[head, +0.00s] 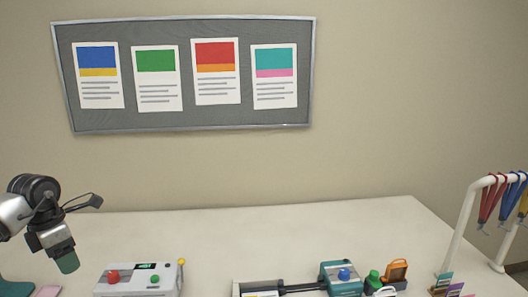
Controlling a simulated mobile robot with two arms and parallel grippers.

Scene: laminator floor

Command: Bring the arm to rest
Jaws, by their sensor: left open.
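My left gripper (67,262) is at the lower left in the head view, above the left part of the pale table. Its dark wrist is bent and the green-tipped end points down and slightly right. It is open, and I see nothing held in it. It is left of and above a white device (139,280) with a red and a green button, apart from it in the picture. My right gripper is out of view.
The pale table (260,232) is bare toward the wall. Along its front are a teal device (342,277) with a blue button, a green bottle (373,281) and an orange item (396,270). A white rack (462,215) with hanging lanyards stands right. A grey board (188,117) hangs behind.

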